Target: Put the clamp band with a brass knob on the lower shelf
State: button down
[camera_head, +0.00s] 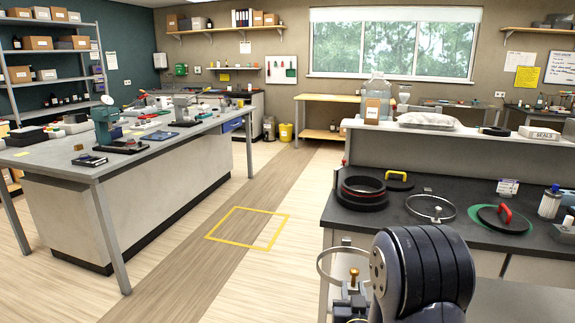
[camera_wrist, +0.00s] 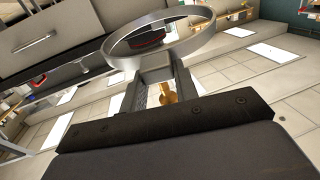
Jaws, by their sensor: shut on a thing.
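My gripper (camera_head: 351,292) is shut on the clamp band with a brass knob (camera_head: 321,262). The band is a thin silver ring held out in front of the black worktop, beside my dark arm. Its brass knob (camera_head: 354,273) stands up just above the jaws. In the wrist view the ring (camera_wrist: 203,38) extends beyond the jaws, and the knob (camera_wrist: 167,93) shows between the fingers. My arm hides part of the ring in the head view. A pale grey surface (camera_head: 515,301) lies below the worktop at lower right; I cannot tell whether it is the lower shelf.
The black worktop (camera_head: 465,232) holds another silver clamp band (camera_head: 413,210), a black ring (camera_head: 362,200), a black lid with a red handle (camera_head: 490,222) and a bottle (camera_head: 549,203). A raised ledge (camera_head: 470,143) runs behind. Open floor (camera_head: 180,265) lies left.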

jog(key=s+a+f+n+y+p, duration=0.1)
jog(key=s+f+p, duration=0.5)
jog(key=s+f, duration=0.3)
jog(key=shift+s+a+f+y, duration=0.15)
jog(key=shift+s+a+y, duration=0.05)
jog(key=shift+s+y, duration=0.2)
dwell(0.4)
